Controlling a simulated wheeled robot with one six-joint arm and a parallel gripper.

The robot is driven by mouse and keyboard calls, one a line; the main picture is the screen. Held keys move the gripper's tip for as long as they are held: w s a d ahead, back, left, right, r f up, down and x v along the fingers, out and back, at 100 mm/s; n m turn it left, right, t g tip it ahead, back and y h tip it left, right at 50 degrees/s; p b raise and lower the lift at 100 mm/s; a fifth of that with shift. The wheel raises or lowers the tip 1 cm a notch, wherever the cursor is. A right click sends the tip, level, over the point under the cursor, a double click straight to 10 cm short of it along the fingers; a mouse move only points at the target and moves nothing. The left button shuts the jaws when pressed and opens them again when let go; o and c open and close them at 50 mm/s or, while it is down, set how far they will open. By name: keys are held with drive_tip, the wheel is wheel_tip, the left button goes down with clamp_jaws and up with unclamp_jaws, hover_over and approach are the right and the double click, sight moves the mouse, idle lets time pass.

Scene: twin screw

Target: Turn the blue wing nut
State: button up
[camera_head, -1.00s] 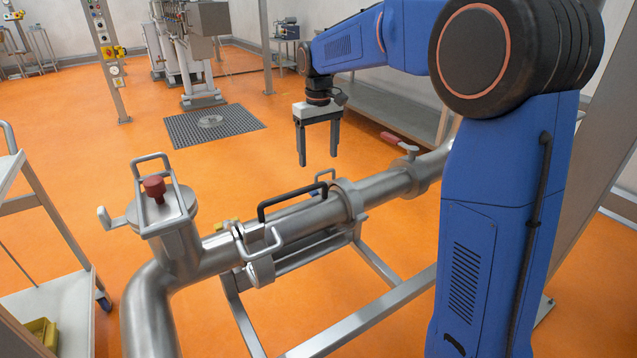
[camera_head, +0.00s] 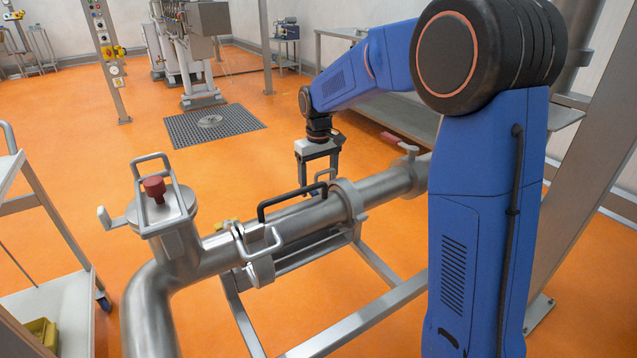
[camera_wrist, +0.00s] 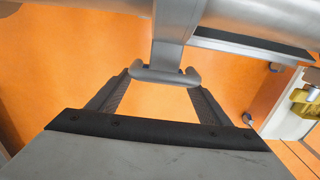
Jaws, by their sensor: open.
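No blue wing nut can be made out in either view. My gripper (camera_head: 319,176) points down just behind the horizontal steel pipe (camera_head: 385,188). Its jaws are open. In the wrist view, my two fingers (camera_wrist: 163,80) reach toward a grey T-shaped metal piece (camera_wrist: 165,76) on a short stem below the pipe. The crossbar lies between the fingertips, its ends close to them. I cannot tell whether they touch. In the head view, a small metal loop (camera_head: 324,174) shows by the fingers, and the pipe's clamp ring (camera_head: 347,202) is just in front.
A black handle (camera_head: 292,199) and a steel handle (camera_head: 265,250) stand on the pipe. A red knob (camera_head: 154,187) tops the upright port at left. A metal frame (camera_head: 375,262) supports the pipe.

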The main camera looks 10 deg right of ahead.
drive_tip(key=c, duration=1)
drive_tip(key=shift+c, duration=0.2)
drive_tip(key=shift+a, duration=0.15)
drive_tip(key=h, duration=0.1)
drive_tip(key=t+h, duration=0.1)
drive_tip(key=shift+s+a+h, duration=0.15)
drive_tip(key=shift+a+h, duration=0.15)
drive_tip(key=shift+a, duration=0.1)
drive_tip(key=h, duration=0.2)
drive_tip(key=t+h, duration=0.1)
drive_tip(key=shift+s+a+f+h, duration=0.1)
drive_tip(key=shift+a+f+h, duration=0.15)
drive_tip(key=shift+a+h, duration=0.1)
drive_tip(key=h, duration=0.2)
drive_tip(key=t+h, duration=0.1)
drive_tip(key=shift+s+a+f+h, duration=0.1)
drive_tip(key=shift+a+f+h, duration=0.15)
drive_tip(key=shift+a+f, duration=0.05)
drive_tip(key=shift+a+f+t+h, duration=0.1)
drive_tip(key=shift+f+t+h, duration=0.15)
drive_tip(key=shift+h, duration=0.6)
drive_tip(key=shift+a+f+t+h, duration=0.15)
drive_tip(key=shift+t+h, duration=0.2)
drive_tip(key=shift+h, duration=0.5)
drive_tip(key=shift+s+d, duration=0.1)
